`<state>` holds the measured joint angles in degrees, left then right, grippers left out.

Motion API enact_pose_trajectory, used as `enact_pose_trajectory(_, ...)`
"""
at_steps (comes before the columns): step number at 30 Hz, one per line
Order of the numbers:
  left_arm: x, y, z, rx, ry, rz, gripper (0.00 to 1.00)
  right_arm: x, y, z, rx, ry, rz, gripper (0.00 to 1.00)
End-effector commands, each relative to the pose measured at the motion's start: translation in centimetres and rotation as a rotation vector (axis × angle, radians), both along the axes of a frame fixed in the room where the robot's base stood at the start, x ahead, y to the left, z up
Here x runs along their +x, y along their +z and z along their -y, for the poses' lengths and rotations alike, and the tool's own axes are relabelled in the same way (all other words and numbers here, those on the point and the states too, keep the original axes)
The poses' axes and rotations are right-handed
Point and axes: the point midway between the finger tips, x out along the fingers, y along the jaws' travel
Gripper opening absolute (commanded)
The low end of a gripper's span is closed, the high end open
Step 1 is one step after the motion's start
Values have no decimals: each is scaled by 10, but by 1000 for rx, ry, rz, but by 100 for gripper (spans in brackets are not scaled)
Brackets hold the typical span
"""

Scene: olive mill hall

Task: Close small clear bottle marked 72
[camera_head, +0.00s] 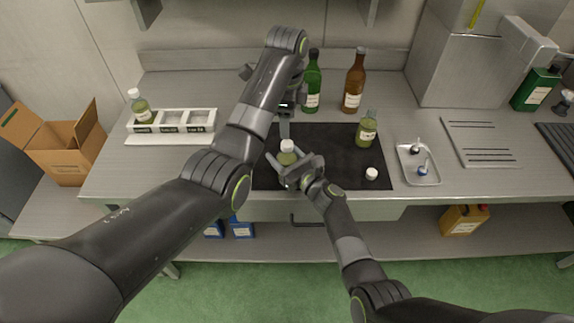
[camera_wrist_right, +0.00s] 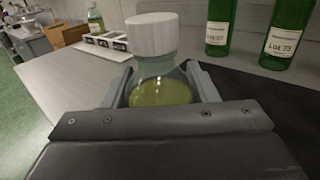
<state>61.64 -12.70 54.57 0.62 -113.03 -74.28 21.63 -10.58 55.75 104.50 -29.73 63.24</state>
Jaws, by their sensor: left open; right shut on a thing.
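A small clear bottle (camera_head: 287,158) with yellow-green liquid stands upright at the left part of the dark mat (camera_head: 330,146). A white cap (camera_wrist_right: 151,35) sits on top of its neck; I cannot tell how tight it is. My right gripper (camera_head: 296,172) is shut around the bottle's body, with a finger on each side in the right wrist view. No number on this bottle shows. My left gripper (camera_head: 285,122) is open, above and just behind the cap. Another clear bottle (camera_head: 367,131) stands uncapped at the mat's right, with a loose white cap (camera_head: 372,174) near it.
A green bottle (camera_head: 312,88) and a brown bottle (camera_head: 354,85) stand behind the mat. A white rack (camera_head: 172,121) on the left holds a capped clear bottle (camera_head: 140,108). A metal tray (camera_head: 418,168) with small items lies right of the mat.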

Motion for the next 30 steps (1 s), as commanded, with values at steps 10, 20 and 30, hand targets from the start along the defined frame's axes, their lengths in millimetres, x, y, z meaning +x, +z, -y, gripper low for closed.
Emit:
enact_pose_trajectory(10,0,2,0,0,0,-1,54,0,0,0,-1,0,-1,60)
enact_pose_trajectory(20,0,2,0,0,0,-1,54,0,0,0,0,0,0,78)
enact_pose_trajectory(30,0,7,0,0,0,-1,54,-17,0,14,0,-1,0,78)
